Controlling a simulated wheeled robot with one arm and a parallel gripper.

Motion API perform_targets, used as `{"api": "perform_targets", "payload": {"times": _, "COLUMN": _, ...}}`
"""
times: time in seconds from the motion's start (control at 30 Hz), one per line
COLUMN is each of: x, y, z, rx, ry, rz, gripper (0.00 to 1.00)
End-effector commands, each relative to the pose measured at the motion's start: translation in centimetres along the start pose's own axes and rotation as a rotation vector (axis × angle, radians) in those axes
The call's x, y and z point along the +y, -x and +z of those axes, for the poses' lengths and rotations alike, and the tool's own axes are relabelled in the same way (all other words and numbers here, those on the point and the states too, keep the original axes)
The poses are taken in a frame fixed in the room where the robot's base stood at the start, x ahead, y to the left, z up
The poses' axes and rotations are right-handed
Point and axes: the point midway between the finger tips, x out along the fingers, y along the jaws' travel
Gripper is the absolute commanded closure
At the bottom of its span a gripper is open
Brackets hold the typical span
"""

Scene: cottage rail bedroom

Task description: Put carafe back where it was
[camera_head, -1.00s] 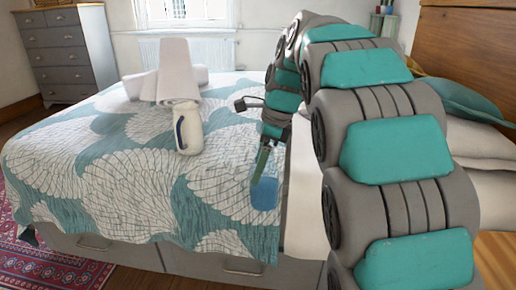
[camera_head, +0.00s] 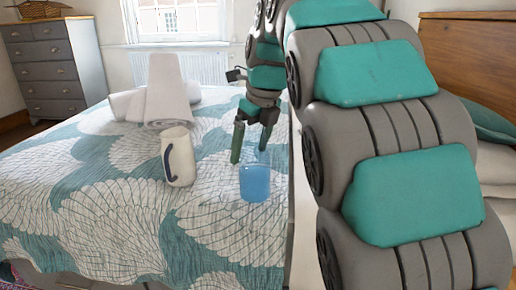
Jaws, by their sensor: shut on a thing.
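The carafe appears to be the blue, see-through vessel (camera_head: 255,182), with a faint clear upper part between my fingers. My gripper (camera_head: 250,154) points down with its green fingers on either side of that upper part, shut on it. The carafe hangs upright at the right side of the bed, over the patterned cover. I cannot tell whether its base touches the cover. Its far side and the exact finger contact are hard to see.
A white jug (camera_head: 179,160) with a dark handle stands on the bed (camera_head: 110,215), left of the carafe. Rolled white towels (camera_head: 165,92) lie behind it. A grey dresser (camera_head: 48,72) stands back left. A wooden headboard (camera_head: 468,60) and pillows (camera_head: 490,160) are right.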

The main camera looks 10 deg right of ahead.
Motion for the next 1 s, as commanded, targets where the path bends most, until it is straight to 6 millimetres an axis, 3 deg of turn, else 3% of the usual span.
{"api": "perform_targets", "payload": {"times": 0.6, "x": -7.5, "y": -2.4, "z": 5.3, "rx": 0.000, "ry": 0.002, "rz": -0.001, "gripper": 1.00}}
{"api": "perform_targets", "payload": {"times": 1.0, "x": -9.3, "y": -3.0, "z": 6.5, "rx": -0.001, "ry": 0.001, "rz": -0.002, "gripper": 1.00}}
